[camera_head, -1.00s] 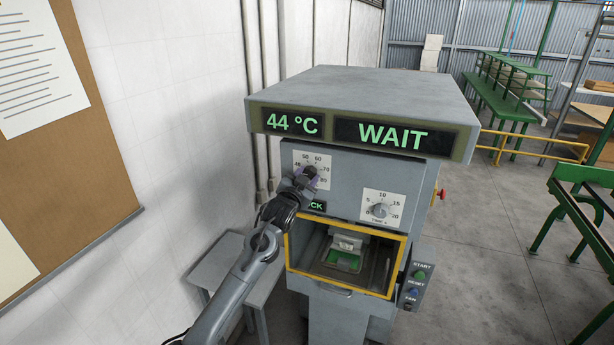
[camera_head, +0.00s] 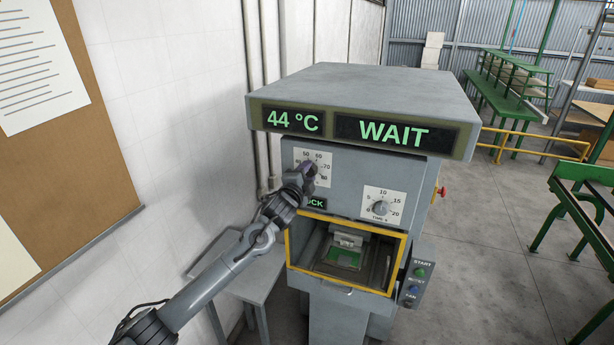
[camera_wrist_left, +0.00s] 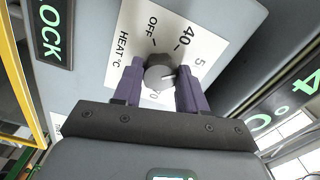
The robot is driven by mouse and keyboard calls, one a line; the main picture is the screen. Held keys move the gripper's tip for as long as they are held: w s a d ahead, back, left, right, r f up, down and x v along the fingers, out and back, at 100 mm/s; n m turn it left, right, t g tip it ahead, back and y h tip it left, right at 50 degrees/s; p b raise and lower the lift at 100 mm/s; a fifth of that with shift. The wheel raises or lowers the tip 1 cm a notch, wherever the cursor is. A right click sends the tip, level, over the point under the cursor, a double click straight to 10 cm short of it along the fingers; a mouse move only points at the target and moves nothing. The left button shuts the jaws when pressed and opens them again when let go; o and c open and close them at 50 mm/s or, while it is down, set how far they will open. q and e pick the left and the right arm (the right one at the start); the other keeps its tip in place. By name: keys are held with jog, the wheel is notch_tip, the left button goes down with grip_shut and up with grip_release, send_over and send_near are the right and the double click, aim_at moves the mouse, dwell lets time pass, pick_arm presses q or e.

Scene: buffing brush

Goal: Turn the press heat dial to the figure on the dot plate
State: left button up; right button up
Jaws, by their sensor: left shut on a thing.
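The heat dial (camera_wrist_left: 158,72) is a dark round knob on a white scale plate (camera_wrist_left: 125,45) marked OFF, 40 and upward, labelled HEAT °C. My left gripper (camera_wrist_left: 160,84) is shut on the knob, one purple finger on each side of it. A small white mark on the knob faces right in the left wrist view, roughly toward the 50 side; its exact reading is unclear. In the head view, my left gripper (camera_head: 307,172) covers most of the dial. I cannot make out a dot plate's figure. My right gripper is not in view.
The press (camera_head: 360,85) displays 44 °C and WAIT. A timer dial (camera_head: 380,208) is right of the heat dial. Below is an open yellow-framed bay with a green piece (camera_head: 343,258). A button box (camera_head: 416,283) hangs at right. A small table (camera_head: 255,285) stands left.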

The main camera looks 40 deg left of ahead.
pick_arm(q)
jog(key=shift+m, duration=1.3)
jog(key=o, duration=1.1)
jog(key=shift+c, duration=0.2)
jog(key=shift+b, duration=0.3)
jog(key=shift+s+d, duration=0.2)
jog(key=shift+s, duration=0.35)
jog(key=b+v, duration=0.3)
jog(key=v, duration=0.6)
jog(key=shift+s, duration=0.3)
